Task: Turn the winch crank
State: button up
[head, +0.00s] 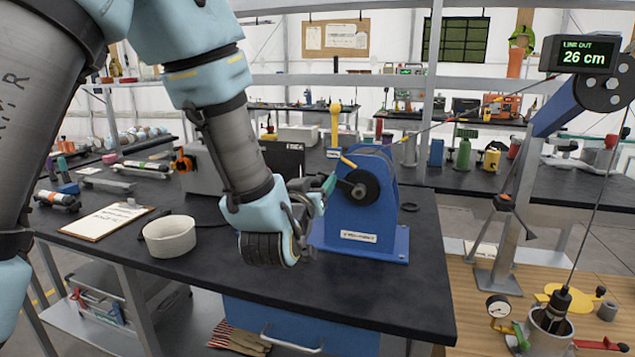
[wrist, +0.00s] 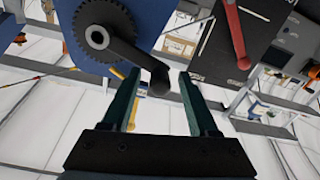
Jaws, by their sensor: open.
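The blue winch (head: 385,205) is bolted on a blue base on the dark bench. Its dark crank (head: 358,187) faces my gripper and shows large in the wrist view (wrist: 128,52), reaching from a toothed hub to a rounded grip end. My gripper (head: 328,184) is beside the winch's left side. In the wrist view my gripper's (wrist: 158,80) two teal fingers are apart. The crank's grip end appears between the fingertips, with gaps on both sides. I cannot tell how deep it sits. The display (head: 585,55) reads LINE OUT 26 cm.
A round pale bowl (head: 170,236) and a clipboard (head: 108,219) lie on the bench left of my arm. A yellow-handled lever (head: 335,122) stands behind the winch. A cable runs from the winch to the blue boom (head: 560,108) at right. Bare bench lies in front.

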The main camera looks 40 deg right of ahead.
jog(key=shift+c, duration=0.2)
grip_shut()
dwell(1.1)
